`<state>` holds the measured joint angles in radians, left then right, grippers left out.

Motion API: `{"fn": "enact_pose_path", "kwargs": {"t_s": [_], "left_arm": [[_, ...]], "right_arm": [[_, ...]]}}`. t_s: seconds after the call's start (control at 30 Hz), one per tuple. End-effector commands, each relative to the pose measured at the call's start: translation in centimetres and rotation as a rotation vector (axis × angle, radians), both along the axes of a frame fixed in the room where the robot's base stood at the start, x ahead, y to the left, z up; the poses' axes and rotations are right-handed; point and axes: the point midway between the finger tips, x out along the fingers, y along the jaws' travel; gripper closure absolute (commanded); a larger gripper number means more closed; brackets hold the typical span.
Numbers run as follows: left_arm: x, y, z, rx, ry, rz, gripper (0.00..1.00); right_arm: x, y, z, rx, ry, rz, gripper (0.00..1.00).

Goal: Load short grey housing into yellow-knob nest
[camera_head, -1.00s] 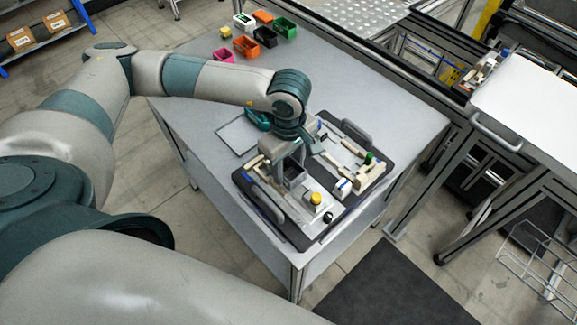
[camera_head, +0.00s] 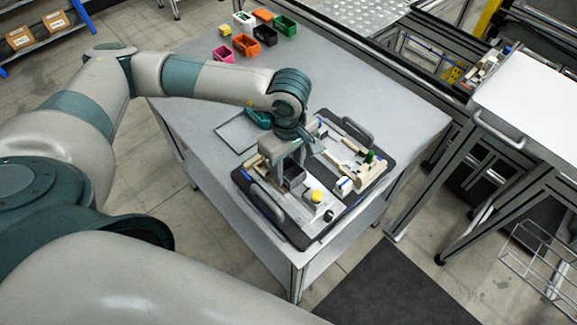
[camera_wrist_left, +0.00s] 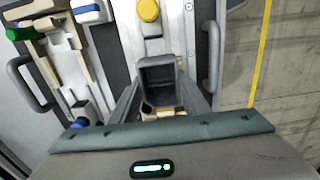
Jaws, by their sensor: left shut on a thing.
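The short grey housing (camera_wrist_left: 158,80) is a dark grey open-topped box between the fingers of my left gripper (camera_wrist_left: 160,98), which is shut on it. In the head view my left gripper (camera_head: 283,165) points down over the near half of the pallet, with the housing (camera_head: 294,176) between its fingers. The yellow knob (camera_head: 316,196) sits on the pallet just beside the housing; it also shows in the left wrist view (camera_wrist_left: 149,10). The nest under the housing is mostly hidden, so I cannot tell whether the housing touches it. My right gripper is out of view.
The dark pallet (camera_head: 300,240) has grey handles and a second fixture with a green knob (camera_head: 369,157). Several coloured bins, including an orange one (camera_head: 246,45), stand at the table's far end. The grey table (camera_head: 400,110) is clear right of the pallet.

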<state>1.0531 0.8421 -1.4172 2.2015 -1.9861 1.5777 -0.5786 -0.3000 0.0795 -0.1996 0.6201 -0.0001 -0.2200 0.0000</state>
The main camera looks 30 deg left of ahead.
Motion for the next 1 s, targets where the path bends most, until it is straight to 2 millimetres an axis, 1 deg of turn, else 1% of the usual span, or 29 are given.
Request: {"fn": "enact_pose_path", "kwargs": {"t_s": [0.23, 0.27, 0.3, 0.33, 0.77, 0.87, 1.0], "left_arm": [[0.0, 0.0, -0.6, 0.000, 0.000, 0.000, 0.82], [0.0, 0.0, -0.5, 0.000, 0.000, 0.000, 0.53], [0.0, 0.0, -0.5, 0.000, 0.000, 0.000, 0.44], [0.0, 0.0, -0.5, 0.000, 0.000, 0.000, 0.37], [0.0, 0.0, -0.2, 0.000, -0.001, 0.000, 0.36], [0.0, 0.0, 0.4, -0.001, -0.001, 0.000, 0.36], [0.1, 0.0, 1.9, -0.002, -0.002, 0.000, 0.36]], "right_arm": [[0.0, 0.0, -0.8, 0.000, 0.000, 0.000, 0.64], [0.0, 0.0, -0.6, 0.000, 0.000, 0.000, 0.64], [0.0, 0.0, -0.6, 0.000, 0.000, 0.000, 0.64], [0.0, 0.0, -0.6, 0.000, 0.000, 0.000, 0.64], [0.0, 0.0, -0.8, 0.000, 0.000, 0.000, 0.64], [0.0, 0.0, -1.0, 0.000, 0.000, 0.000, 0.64], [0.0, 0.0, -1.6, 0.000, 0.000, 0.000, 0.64]]}}
